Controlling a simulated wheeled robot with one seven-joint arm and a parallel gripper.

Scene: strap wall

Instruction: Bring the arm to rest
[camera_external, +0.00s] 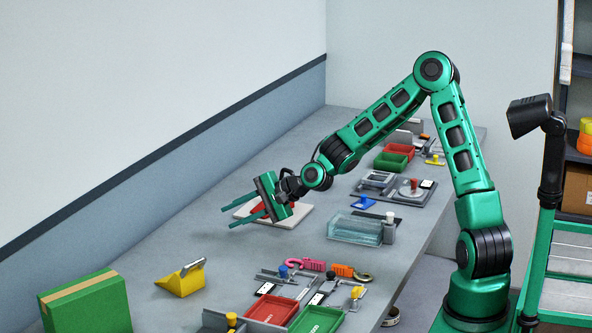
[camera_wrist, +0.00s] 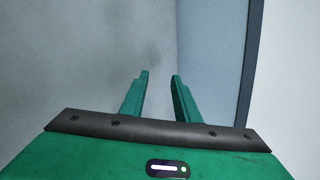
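My green gripper (camera_external: 243,217) is held above the left part of the grey bench (camera_external: 222,252), with its fingers pointing left. In the wrist view, the two fingers of my gripper (camera_wrist: 160,75) stand apart with nothing between them, so it is open and empty. My arm is bent, reaching from its base at the right of the bench. A pale board with something red on it (camera_external: 297,222) lies behind my gripper and is partly hidden by it.
A green box (camera_external: 85,305) and a yellow wedge-shaped block (camera_external: 181,281) are at the front left. A clear box (camera_external: 355,230), red tray (camera_external: 272,309) and several small fixtures line the bench's right side. The wall (camera_external: 150,80) runs along the left. A shelf (camera_external: 577,210) stands at right.

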